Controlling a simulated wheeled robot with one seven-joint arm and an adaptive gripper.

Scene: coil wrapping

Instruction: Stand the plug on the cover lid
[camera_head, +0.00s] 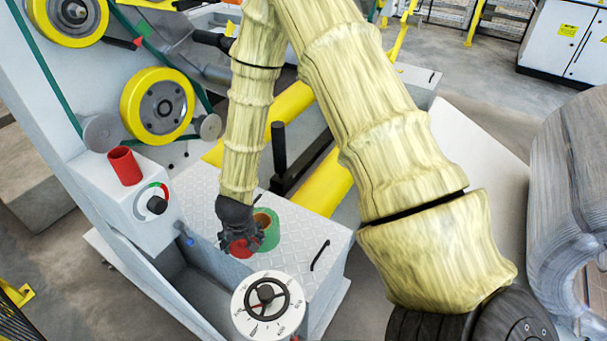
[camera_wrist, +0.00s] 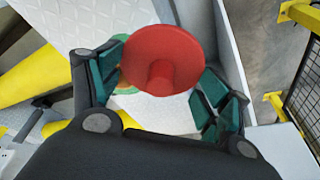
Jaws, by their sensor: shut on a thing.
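The red plug (camera_wrist: 163,55) shows in the wrist view as a wide round disc with a short stem towards the camera. My gripper (camera_wrist: 165,88) has its green-padded fingers on both sides of the disc and is shut on it. In the head view my gripper (camera_head: 240,240) points down with the red plug (camera_head: 241,249) under its fingers, partly hidden. They are over the pale diamond-plate top, which I take as the cover lid (camera_head: 290,268); it also shows in the wrist view (camera_wrist: 110,18). I cannot tell whether the plug touches it.
A green ring-shaped thing with an orange inside (camera_head: 268,232) stands right beside my gripper. A white dial with a handwheel (camera_head: 268,303) is in front. A black handle (camera_head: 320,255) is to the right. A red cylinder (camera_head: 124,166) and a knob box (camera_head: 135,205) are left.

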